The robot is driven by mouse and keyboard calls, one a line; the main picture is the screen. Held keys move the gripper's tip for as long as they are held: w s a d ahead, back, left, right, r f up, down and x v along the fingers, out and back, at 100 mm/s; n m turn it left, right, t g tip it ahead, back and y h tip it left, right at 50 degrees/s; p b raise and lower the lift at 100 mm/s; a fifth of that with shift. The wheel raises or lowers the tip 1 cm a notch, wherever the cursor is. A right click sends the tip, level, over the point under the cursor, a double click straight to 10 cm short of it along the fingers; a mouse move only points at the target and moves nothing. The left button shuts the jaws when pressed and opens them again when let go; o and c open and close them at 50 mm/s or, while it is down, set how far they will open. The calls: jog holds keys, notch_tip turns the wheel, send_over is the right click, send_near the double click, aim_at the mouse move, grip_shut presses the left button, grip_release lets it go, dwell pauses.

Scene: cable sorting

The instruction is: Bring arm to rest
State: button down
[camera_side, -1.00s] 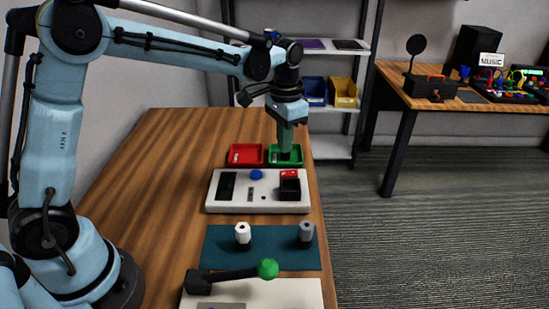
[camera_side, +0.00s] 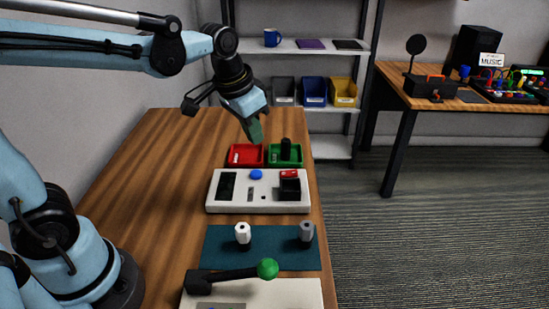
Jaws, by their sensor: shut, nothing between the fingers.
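My gripper (camera_side: 256,134) is shut and empty. It is tilted and hangs in the air above the table, just behind and above the red tray (camera_side: 236,163) and left of the green tray (camera_side: 298,161). A black upright connector (camera_side: 286,148) stands in the green tray. A small pale item lies in the red tray, too small to make out. A white connector (camera_side: 242,233) and a grey connector (camera_side: 306,232) stand on the dark teal mat (camera_side: 272,260).
A white panel (camera_side: 230,205) with a blue button and a black box lies before the trays. A lever with a green knob (camera_side: 267,269) is at the front. The left of the wooden table (camera_side: 150,170) is clear. A shelf with bins (camera_side: 314,91) stands behind.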

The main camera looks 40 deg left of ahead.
jog(key=s+f+n+t, duration=0.1)
jog(key=s+f+t, duration=0.1)
jog(key=s, duration=0.6)
jog(key=shift+a+n+t, duration=0.3)
jog(key=shift+a+t, duration=0.1)
jog(key=shift+t, duration=0.4)
